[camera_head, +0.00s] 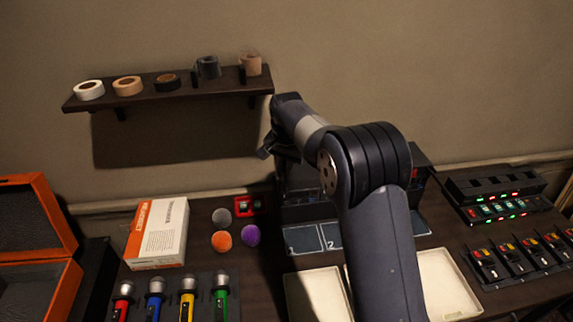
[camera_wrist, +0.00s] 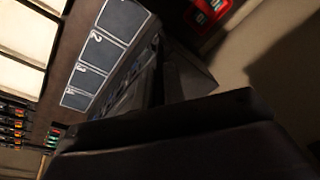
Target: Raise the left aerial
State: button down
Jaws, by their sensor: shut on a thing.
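A dark rack unit (camera_head: 296,208) stands at the back of the desk, mostly behind my arm. My gripper (camera_head: 268,150) is above its left end, with its jaws pointing down and left. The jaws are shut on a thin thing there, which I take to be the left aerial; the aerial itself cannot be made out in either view. In the wrist view the dark unit (camera_wrist: 187,78) lies just beyond my gripper's dark body, which hides much of the lower picture. The right aerial is not visible.
Numbered pads (camera_head: 304,239) and pale trays (camera_head: 317,293) lie in front of the unit. A wall shelf (camera_head: 180,95) with tape rolls is close left of my arm.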

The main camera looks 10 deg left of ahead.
jog(key=shift+w+a+g, duration=0.2)
jog(key=shift+w+g, duration=0.6)
jog(key=shift+w+h, duration=0.1)
jog(key=shift+h, duration=0.2)
jog(key=c, duration=1.5)
grip_release()
notch_tip(320, 180, up, 8)
jog(key=shift+w+f, duration=0.1)
jog(key=shift+f, duration=0.15)
